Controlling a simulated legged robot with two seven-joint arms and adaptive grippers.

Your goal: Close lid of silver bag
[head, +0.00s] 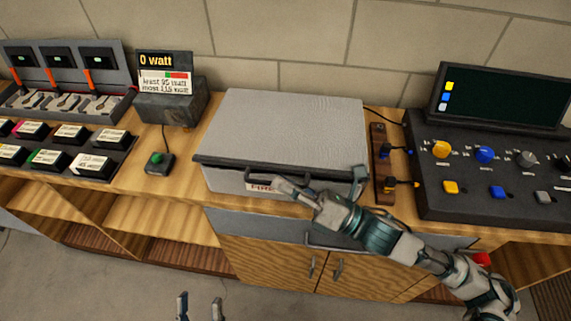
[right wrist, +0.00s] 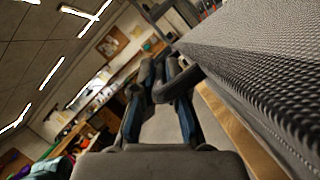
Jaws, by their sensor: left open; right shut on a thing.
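The silver bag (head: 285,125) is a grey case on the wooden counter. Its lid lies down flat over the body, with a dark edge along the front. I cannot tell whether a small gap is left under that edge. A dark handle (head: 258,173) is at the front, above a partly covered label. My right gripper (head: 282,186) is at the front of the bag, shut on the handle; in the right wrist view its fingers (right wrist: 165,95) meet around a dark bar beside the bag's textured surface (right wrist: 265,75). My left gripper (head: 199,306) is open and empty, low in front of the cabinet.
Left of the bag are a green button box (head: 159,162), a watt display (head: 168,88) and a battery rack (head: 65,145). Right are a brown strip with plugs (head: 381,165) and a black control panel (head: 490,165). Cabinet doors (head: 300,268) are below.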

